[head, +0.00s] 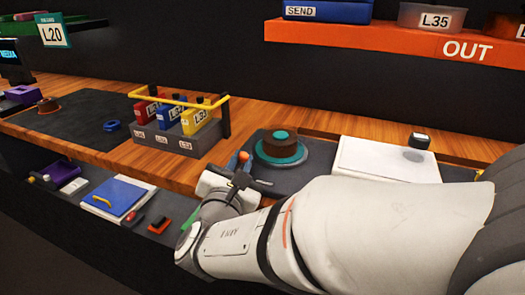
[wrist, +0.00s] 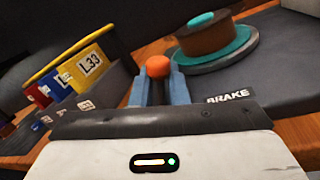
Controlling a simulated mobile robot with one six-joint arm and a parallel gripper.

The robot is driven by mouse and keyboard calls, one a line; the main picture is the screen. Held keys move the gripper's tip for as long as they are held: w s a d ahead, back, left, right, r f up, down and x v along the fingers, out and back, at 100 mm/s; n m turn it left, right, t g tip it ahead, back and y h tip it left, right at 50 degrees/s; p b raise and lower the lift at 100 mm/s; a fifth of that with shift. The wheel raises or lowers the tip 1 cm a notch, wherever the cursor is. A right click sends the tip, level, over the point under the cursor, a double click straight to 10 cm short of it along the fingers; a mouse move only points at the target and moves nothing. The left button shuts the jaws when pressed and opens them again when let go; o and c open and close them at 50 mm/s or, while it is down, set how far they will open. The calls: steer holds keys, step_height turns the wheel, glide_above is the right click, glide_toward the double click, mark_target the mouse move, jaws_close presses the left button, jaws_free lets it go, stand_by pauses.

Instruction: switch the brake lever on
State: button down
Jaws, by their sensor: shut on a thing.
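The brake lever shows an orange ball knob (wrist: 158,67) in the wrist view. The blue fingers of my gripper (wrist: 158,88) are shut on the lever, one on each side just below the knob. A BRAKE label (wrist: 228,97) lies on the dark panel to the right. In the head view the orange knob (head: 244,156) shows at the tip of my gripper (head: 238,163), at the front edge of the bench. The lever's shaft and base are mostly hidden by my gripper, so its angle is hard to tell.
A round teal and brown trackball unit (head: 281,148) stands right of the lever. A grey rack (head: 170,140) with red, blue and yellow binders and a yellow rail is to the left. A white board (head: 385,160) lies right. An orange OUT shelf (head: 400,38) hangs above.

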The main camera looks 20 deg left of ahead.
steer(key=c, duration=1.5)
jaws_free()
steer(key=shift+s, duration=0.1)
steer(key=s, duration=0.7)
steer(key=shift+s+d+f+p, duration=0.25)
steer(key=shift+s+d+p, duration=0.1)
steer(key=shift+d, duration=0.1)
